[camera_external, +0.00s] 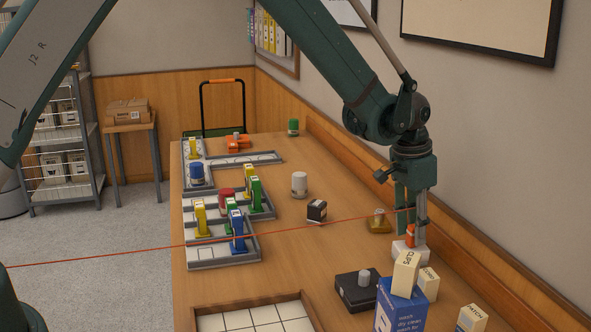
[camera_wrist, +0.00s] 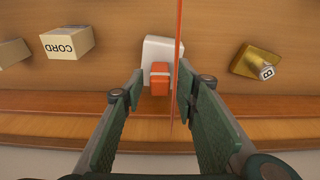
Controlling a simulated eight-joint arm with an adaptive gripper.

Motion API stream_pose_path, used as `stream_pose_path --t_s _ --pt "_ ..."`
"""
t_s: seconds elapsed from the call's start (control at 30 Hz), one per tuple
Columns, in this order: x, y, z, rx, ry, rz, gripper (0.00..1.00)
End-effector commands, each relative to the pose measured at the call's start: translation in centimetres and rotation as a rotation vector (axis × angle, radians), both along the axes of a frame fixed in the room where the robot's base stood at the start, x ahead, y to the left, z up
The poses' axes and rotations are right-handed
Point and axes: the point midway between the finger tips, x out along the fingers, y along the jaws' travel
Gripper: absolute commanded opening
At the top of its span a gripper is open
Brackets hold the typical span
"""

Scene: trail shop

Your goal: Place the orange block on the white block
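The orange block (camera_external: 411,236) appears to rest on top of the white block (camera_external: 404,251), near the wall on the right side of the table. In the wrist view the orange block (camera_wrist: 160,79) overlaps the near edge of the white block (camera_wrist: 158,49). My gripper (camera_external: 411,222) points down over them. In the wrist view the fingertips of my gripper (camera_wrist: 160,84) stand apart on both sides of the orange block, with a visible gap at each side. The lower part of the white block is partly hidden by boxes in the external view.
A thin red line (camera_external: 200,243) crosses in front of my gripper. A brass-coloured weight (camera_external: 379,222) stands close by on the left. A CLIPS box (camera_external: 405,274) on a blue box (camera_external: 402,306) and a black case (camera_external: 358,290) are nearer the camera. The table's middle has free room.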

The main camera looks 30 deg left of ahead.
Motion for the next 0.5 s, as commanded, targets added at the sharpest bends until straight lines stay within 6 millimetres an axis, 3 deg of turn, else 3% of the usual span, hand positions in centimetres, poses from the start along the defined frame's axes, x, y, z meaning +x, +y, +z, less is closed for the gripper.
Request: stream_pose_path --t_s 0.5 --pt "-0.7 0.7 6.7 0.000 0.000 0.000 0.30"
